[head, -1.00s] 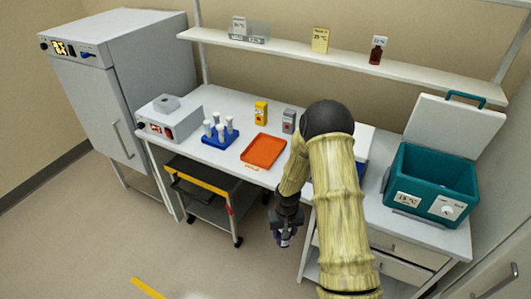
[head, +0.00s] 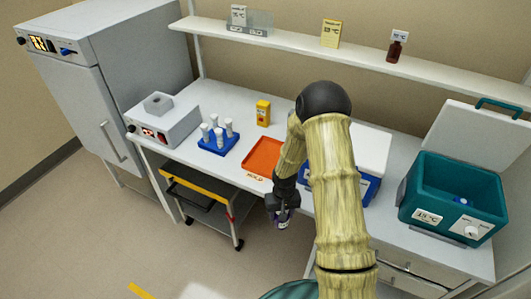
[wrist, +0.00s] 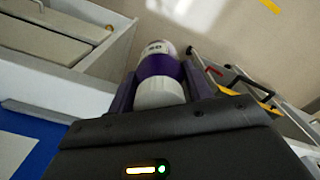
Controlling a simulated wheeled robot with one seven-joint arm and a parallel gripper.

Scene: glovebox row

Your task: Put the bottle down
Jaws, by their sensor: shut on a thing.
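The bottle (wrist: 158,68) has a white cap, a purple band and a pale label; it lies between my fingers in the wrist view. In the head view, the bottle (head: 283,224) shows small and dark at the end of my arm. My gripper (head: 279,211) is shut on it and holds it in front of the bench's front edge, over the floor side. An orange tray (head: 263,156) marked HOLD lies on the bench, beyond and left of my gripper, and looks empty.
A blue rack (head: 218,143) with white-capped tubes and a yellow box (head: 263,113) stand near the tray. A teal cooler (head: 455,188) with a raised lid stands at right. A cart (head: 205,200) is under the bench. A blue-sided box (head: 367,185) is partly behind my arm.

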